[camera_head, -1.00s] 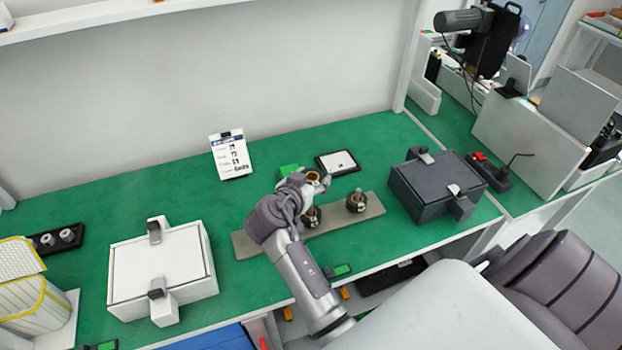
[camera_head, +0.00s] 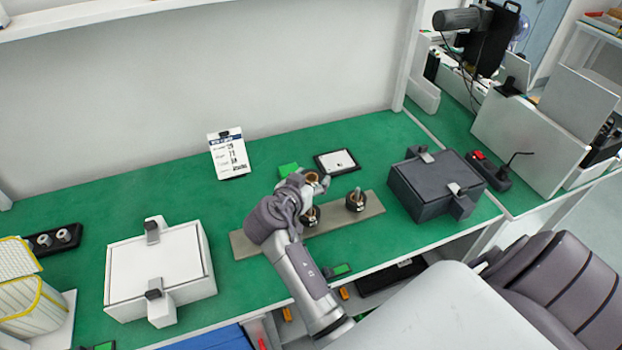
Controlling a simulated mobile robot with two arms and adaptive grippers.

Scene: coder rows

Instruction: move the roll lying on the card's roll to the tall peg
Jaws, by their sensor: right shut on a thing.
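My right gripper (camera_head: 318,183) is shut on a roll (camera_head: 311,177) with a copper-brown top. It holds the roll above the grey-brown peg board (camera_head: 372,208). Below it a dark roll (camera_head: 311,216) sits on the board, partly hidden by my gripper and arm. Another dark roll (camera_head: 356,202) sits to the right, around a peg (camera_head: 357,190) that sticks up through it. My left gripper is not in view.
A white box (camera_head: 158,268) with clasps stands left, and a dark grey box (camera_head: 433,186) right. A black tray (camera_head: 52,240) with small pale parts lies far left. Green bench is clear between card and white box.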

